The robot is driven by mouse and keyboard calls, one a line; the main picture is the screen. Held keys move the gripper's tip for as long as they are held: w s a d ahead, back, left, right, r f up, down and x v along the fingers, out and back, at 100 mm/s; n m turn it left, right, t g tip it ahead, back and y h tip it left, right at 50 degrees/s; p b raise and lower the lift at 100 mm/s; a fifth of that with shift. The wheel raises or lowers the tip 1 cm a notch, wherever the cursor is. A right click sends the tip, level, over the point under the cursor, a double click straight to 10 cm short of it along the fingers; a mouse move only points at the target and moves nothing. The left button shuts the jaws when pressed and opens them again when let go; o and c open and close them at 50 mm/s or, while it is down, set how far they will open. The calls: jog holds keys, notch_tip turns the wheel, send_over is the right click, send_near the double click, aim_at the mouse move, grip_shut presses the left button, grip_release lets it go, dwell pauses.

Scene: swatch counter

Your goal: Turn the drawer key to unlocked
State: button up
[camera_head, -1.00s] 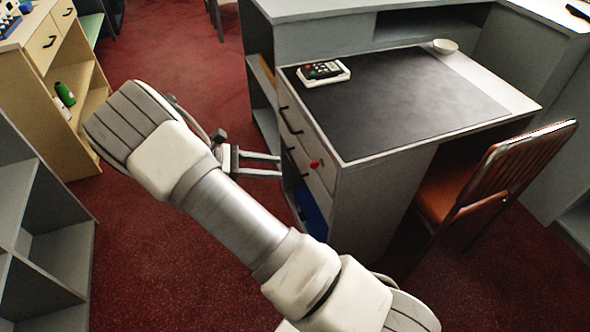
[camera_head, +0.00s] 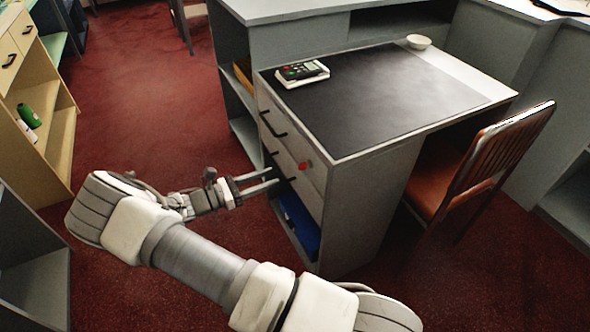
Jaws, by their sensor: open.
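The drawer key (camera_head: 304,166) shows as a small red knob on the front of the grey desk's drawer unit (camera_head: 268,103), near its right edge. Its turned position is too small to tell. My gripper (camera_head: 276,182) is open and empty, its two fingers pointing right toward the drawer fronts. It is left of the red key and slightly lower in the picture. I cannot tell whether the fingertips touch the drawer front. The drawers have dark bar handles and look closed.
A blue item (camera_head: 299,226) lies in the open bottom space of the desk. A device with buttons (camera_head: 302,73) and a white bowl (camera_head: 419,42) are on the desktop. A brown chair (camera_head: 468,165) stands at the right. Red carpet (camera_head: 150,110) is clear at the left.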

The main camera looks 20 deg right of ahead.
jog(key=d+b, duration=0.1)
jog(key=d, duration=0.7)
jog(key=shift+w+d, duration=0.15)
jog(key=shift+d, duration=0.25)
grip_shut()
